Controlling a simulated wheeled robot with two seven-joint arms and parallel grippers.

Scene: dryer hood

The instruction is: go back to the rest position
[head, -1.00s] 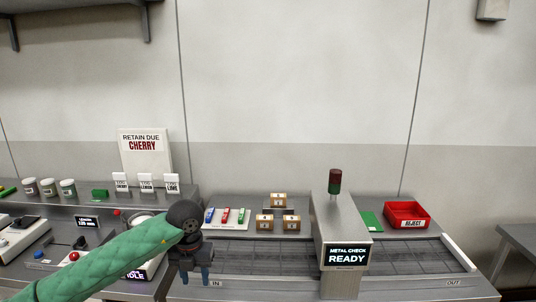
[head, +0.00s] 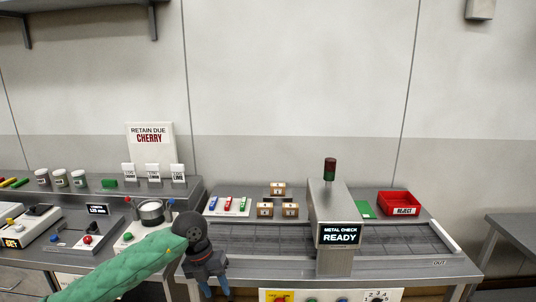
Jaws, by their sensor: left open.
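My left gripper (head: 216,288) hangs at the end of the green-sleeved left arm, at the lower middle-left of the head view. It points down in front of the front edge of the conveyor bench. It is open, and nothing shows between its blue-tipped fingers. The fingertips reach close to the bottom edge of the picture. My right gripper is not in view.
The metal check gate (head: 339,232) reads READY over the conveyor (head: 270,240). Behind are several small boxes (head: 278,188), a white tray (head: 228,206) with coloured pieces and a red reject bin (head: 399,203). A steel pot (head: 151,211) stands left, near my arm.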

